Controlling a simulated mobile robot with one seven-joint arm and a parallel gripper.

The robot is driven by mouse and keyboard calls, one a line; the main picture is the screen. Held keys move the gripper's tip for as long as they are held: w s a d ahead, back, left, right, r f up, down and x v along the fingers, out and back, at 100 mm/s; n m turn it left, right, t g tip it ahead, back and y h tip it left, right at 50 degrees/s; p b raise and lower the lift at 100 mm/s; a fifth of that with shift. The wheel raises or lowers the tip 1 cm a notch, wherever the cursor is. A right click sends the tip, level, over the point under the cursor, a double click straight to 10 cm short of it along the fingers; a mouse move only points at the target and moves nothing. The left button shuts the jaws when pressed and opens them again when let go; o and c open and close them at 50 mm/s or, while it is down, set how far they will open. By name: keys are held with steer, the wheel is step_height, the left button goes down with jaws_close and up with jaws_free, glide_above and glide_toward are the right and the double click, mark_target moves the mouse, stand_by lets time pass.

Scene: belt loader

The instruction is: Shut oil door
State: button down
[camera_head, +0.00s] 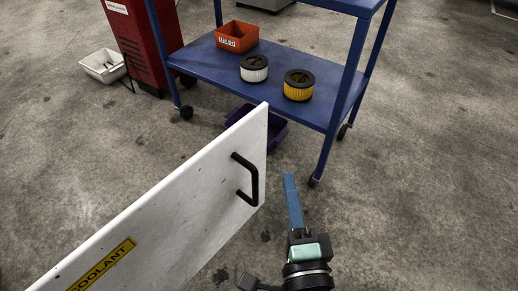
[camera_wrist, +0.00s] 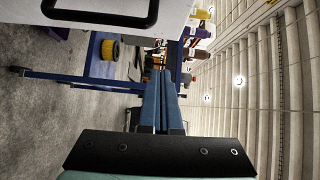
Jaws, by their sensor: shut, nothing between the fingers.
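A white door panel (camera_head: 190,195) stands open in the head view, running from the lower left toward the middle. Its yellow label (camera_head: 103,265) reads "COOLANT"; no oil label shows. A black bar handle (camera_head: 253,182) sits near its free edge. My gripper (camera_head: 290,178) is shut and empty, just right of the handle and the free edge, apart from the handle in the picture. In the wrist view, my shut blue fingers (camera_wrist: 160,75) point ahead, with the white door (camera_wrist: 80,10) and its black handle (camera_wrist: 150,15) at the top left. The door's hinge side is out of view.
A blue wheeled cart (camera_head: 200,58) stands beyond the door, carrying an orange bin (camera_head: 237,36), a white filter (camera_head: 254,68) and a yellow filter (camera_head: 298,86). A purple bin (camera_head: 277,132) lies beneath it. A red cabinet (camera_head: 140,45) stands at the back left. Floor at the right is clear.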

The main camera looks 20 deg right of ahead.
step_height(320, 180, down, 2)
steer(key=b, duration=0.1)
glide_toward(265, 129)
steer(key=w+d, duration=0.3)
steer(key=d, duration=0.1)
steer(key=shift+w+a+m, duration=0.4)
steer(key=shift+w+a, duration=0.85)
steer(key=shift+w, duration=0.2)
steer(key=shift+w+a+r, duration=0.1)
